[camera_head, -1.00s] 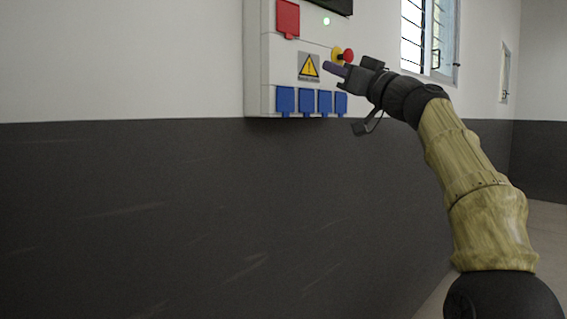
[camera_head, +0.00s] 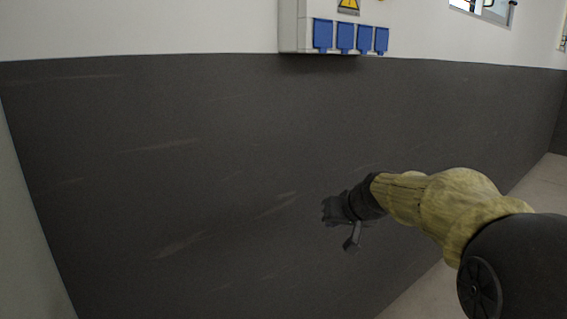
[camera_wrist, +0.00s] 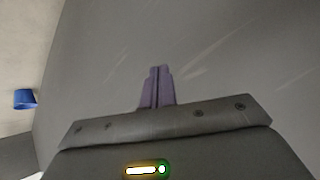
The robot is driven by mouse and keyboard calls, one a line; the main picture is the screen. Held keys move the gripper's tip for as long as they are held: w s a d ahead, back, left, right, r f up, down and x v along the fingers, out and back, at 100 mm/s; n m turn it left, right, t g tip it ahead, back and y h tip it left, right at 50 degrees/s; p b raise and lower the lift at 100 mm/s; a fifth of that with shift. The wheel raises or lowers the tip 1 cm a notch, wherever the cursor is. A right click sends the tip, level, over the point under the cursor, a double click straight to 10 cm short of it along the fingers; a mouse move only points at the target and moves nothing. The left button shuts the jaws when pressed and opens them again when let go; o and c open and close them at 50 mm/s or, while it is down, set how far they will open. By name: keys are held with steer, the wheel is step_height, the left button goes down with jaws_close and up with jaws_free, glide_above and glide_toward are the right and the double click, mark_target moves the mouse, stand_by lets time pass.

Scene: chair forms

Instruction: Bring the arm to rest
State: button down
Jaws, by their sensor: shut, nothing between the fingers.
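My gripper shows in the wrist view (camera_wrist: 157,88), with its two purple fingers pressed together and nothing between them. In the head view my gripper (camera_head: 330,210) is a small dark shape at the end of my arm, in front of the dark lower wall; its fingers are hard to make out there. My arm reaches in from the right edge, lowered and bent.
A white wall box (camera_head: 290,30) with several blue socket covers (camera_head: 345,36) hangs above and behind my gripper. A blue cover (camera_wrist: 26,98) shows in the wrist view. The dark wall (camera_head: 150,170) fills most of the view. Pale floor (camera_head: 540,185) is at the right.

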steer(key=s+d+f+g+h, duration=0.2)
steer(key=s+f+g, duration=0.1)
steer(key=s+f, duration=0.8)
steer(key=s+d+f+g+h, duration=0.1)
steer(key=s+f+g, duration=0.2)
steer(key=s+f, duration=0.9)
steer(key=w+p+v, duration=0.3)
steer(key=p+v, duration=1.7)
steer(key=v, duration=0.3)
steer(key=shift+w+a+r+m+p, duration=0.2)
steer(key=shift+w+r+m+p, duration=0.1)
steer(key=shift+r+p, duration=0.15)
